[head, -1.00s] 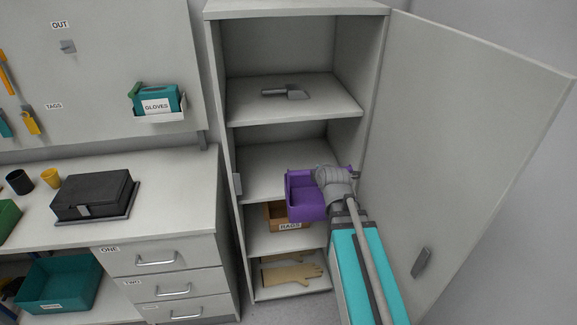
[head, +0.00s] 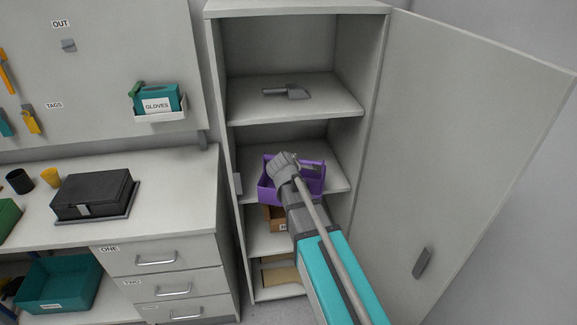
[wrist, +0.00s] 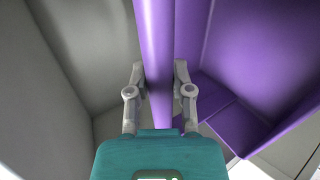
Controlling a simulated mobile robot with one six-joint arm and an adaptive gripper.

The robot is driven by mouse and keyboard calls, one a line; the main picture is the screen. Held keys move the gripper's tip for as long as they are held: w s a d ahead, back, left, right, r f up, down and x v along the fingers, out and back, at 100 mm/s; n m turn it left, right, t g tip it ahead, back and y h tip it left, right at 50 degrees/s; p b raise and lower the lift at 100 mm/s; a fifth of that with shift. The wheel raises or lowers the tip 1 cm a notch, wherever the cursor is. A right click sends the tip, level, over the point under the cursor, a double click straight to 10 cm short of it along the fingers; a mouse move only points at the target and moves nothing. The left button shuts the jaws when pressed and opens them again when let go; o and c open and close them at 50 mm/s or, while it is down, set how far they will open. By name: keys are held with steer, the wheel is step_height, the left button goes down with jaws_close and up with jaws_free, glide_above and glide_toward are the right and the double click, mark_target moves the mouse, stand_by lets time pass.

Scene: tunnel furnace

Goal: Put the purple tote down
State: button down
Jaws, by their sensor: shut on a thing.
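The purple tote (head: 270,190) is at the open cabinet, in front of or just over the second shelf from the top (head: 338,181); I cannot tell whether it touches the shelf. It looks about upright, with its handle across the top. My gripper (wrist: 159,80) is shut on the tote's purple handle (wrist: 155,30) in the wrist view, a finger on each side. The tote's wall also shows at the right of the wrist view (wrist: 265,50). In the head view my wrist hides the fingers and part of the tote.
The cabinet door (head: 455,150) stands open at the right. A grey scoop (head: 287,92) lies on the top shelf. A brown rags box (head: 275,218) is below the tote. A workbench (head: 175,200) with a black case (head: 92,193) stands left.

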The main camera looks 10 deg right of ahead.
steer(key=shift+w+a, duration=0.1)
stand_by(0.3)
steer(key=w, duration=1.6)
steer(key=shift+w, duration=0.35)
steer(key=shift+w+f+b, duration=0.3)
steer(key=shift+f+b, duration=0.6)
steer(key=shift+w+f+b, duration=0.3)
steer(key=shift+f+b, duration=0.6)
steer(key=c, duration=0.5)
jaws_free()
steer(key=shift+r, duration=0.1)
